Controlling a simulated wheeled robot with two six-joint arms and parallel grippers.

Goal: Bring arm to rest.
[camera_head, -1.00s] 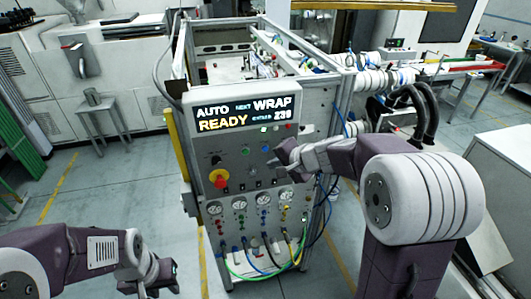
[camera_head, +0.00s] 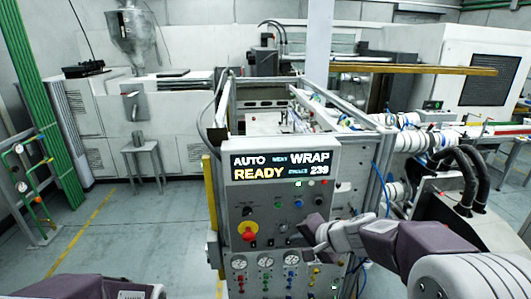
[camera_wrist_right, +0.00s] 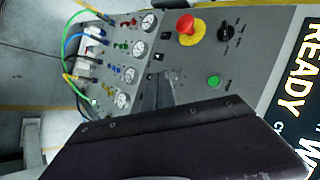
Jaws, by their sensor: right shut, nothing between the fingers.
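My right gripper (camera_head: 312,243) is shut and empty in front of the control panel (camera_head: 240,203), close to its lower right part. I cannot tell whether it touches the panel. In the right wrist view the dark gripper body fills the lower part, and its fingers (camera_wrist_right: 158,92) point at the panel near a green button (camera_wrist_right: 214,82). My left arm shows only as a sliver at the bottom left of the head view; its gripper is out of view.
The display (camera_head: 281,166) reads AUTO, WRAP, READY, 239. A red knob on yellow (camera_head: 248,231), gauges (camera_head: 239,262) and coloured hoses (camera_wrist_right: 70,55) are on the panel. Black hoses (camera_head: 470,180) lie to the right. Floor (camera_head: 140,230) on the left is clear.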

